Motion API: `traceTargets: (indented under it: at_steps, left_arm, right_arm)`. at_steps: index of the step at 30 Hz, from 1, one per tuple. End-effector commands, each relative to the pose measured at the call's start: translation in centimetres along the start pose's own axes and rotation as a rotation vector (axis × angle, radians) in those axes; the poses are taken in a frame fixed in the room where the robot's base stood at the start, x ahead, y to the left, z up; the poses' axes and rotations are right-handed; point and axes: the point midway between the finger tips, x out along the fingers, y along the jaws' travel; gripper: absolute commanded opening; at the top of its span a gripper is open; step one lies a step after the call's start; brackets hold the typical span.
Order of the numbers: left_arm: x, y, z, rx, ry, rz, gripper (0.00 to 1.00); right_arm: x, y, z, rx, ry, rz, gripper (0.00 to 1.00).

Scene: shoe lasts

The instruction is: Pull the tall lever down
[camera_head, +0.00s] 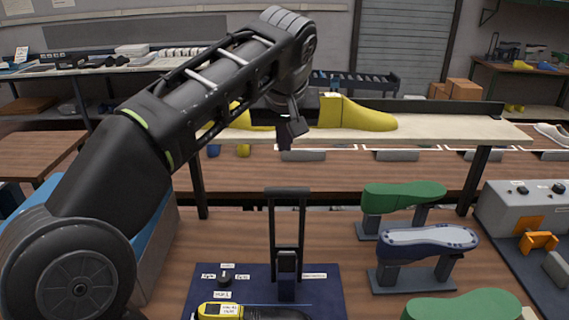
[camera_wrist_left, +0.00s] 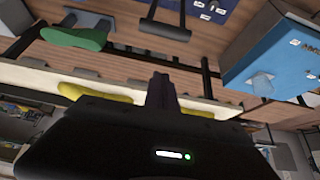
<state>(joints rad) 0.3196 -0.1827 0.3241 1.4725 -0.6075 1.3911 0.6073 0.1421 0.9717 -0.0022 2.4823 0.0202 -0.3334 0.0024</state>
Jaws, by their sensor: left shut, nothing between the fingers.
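The tall lever (camera_head: 302,235) is a black U-shaped handle standing upright on a dark blue panel (camera_head: 330,285) on the near bench. It also shows upside down at the top of the left wrist view (camera_wrist_left: 165,32). My left gripper (camera_head: 285,143) is shut and empty, pointing down above the lever's top bar and apart from it. In the left wrist view its closed fingers (camera_wrist_left: 161,90) are clear of the bar. My right gripper is in neither view.
Green shoe lasts (camera_head: 405,196) and a blue-grey one (camera_head: 428,240) stand on stands right of the lever. A grey control box (camera_head: 520,207) is at far right. A raised shelf with yellow lasts (camera_head: 355,117) lies behind. A yellow device (camera_head: 218,310) lies in front.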

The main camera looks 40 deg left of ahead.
Motion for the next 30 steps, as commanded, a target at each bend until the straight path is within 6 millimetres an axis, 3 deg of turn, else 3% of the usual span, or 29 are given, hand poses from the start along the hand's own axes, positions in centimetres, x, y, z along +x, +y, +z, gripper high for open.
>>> traceTargets:
  at_steps: [8, 15, 19, 24, 30]
  left_arm:
    - [2.9, 0.0, 0.1, 0.0, -0.002, -0.001, 0.0]
    - [7.7, -0.1, 0.1, 0.001, -0.004, -0.002, 0.0]
    - [10.6, 0.0, 0.3, 0.0, -0.002, 0.0, 0.0]
    - [9.2, 0.0, 2.8, 0.001, 0.003, 0.001, 0.0]
    - [8.6, 0.0, 3.8, 0.0, 0.0, 0.0, 0.0]
  right_arm:
    - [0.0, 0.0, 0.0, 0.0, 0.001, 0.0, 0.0]
    - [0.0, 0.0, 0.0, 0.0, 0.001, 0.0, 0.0]
    - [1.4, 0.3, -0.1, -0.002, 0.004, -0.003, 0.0]
    - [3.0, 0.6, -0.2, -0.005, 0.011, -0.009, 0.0]
    - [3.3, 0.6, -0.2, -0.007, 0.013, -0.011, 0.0]
